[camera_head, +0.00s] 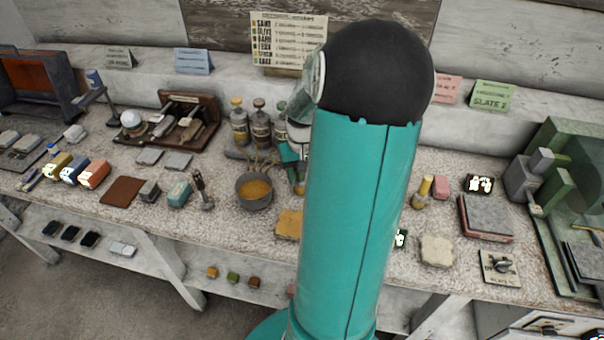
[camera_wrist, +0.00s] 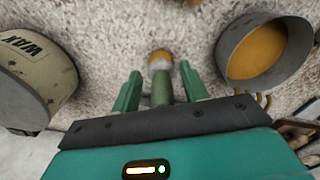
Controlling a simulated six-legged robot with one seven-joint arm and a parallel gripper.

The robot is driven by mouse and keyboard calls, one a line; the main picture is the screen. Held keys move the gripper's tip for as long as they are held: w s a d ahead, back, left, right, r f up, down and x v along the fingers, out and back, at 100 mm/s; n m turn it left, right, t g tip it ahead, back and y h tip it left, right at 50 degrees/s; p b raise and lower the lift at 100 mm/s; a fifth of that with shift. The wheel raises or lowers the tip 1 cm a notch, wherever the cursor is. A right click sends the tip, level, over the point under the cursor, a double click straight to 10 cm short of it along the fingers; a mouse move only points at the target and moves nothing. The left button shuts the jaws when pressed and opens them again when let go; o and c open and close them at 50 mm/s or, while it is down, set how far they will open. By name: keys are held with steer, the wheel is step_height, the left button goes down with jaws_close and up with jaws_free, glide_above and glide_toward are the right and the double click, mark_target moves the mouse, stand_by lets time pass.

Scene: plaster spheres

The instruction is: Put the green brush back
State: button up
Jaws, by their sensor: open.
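A green-handled piece with a tan and yellow end, which looks like the green brush (camera_wrist: 161,92), lies between my fingers in the wrist view. My gripper (camera_wrist: 160,82) is open, with one finger on each side of the green handle. A narrow gap shows on both sides, and I cannot tell whether either finger touches it. In the head view my arm covers much of this spot. Part of my gripper (camera_head: 289,158) shows just left of the arm. The brush cannot be made out clearly there.
A grey bowl of amber grains (camera_head: 254,191) stands left of my gripper and also shows in the wrist view (camera_wrist: 264,52). A round tin marked WAX (camera_wrist: 36,72) is on the other side. Several bottles (camera_head: 259,126) stand behind the bowl. A pale block (camera_head: 436,250) lies right of my arm.

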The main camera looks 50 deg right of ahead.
mark_target(302, 182)
step_height(302, 182, up, 12)
stand_by(0.4)
steer(key=w+a+r+n+t+h, duration=0.1)
steer(key=w+a+r+n, duration=0.15)
steer(key=a, duration=0.65)
steer(key=w+a+r+n+t+h, duration=0.1)
steer(key=a+r, duration=0.2)
steer(key=a, duration=0.7)
steer(key=s+a+r+n+t+y, duration=0.1)
steer(key=s+a+n+t+y, duration=0.1)
steer(key=a, duration=1.4)
steer(key=s+n+t, duration=0.1)
steer(key=s+n, duration=0.1)
steer(key=s, duration=0.1)
steer(key=shift+s+a+r, duration=0.15)
steer(key=shift+s+r, duration=0.05)
steer(key=shift+s, duration=0.15)
steer(key=shift+n, duration=0.25)
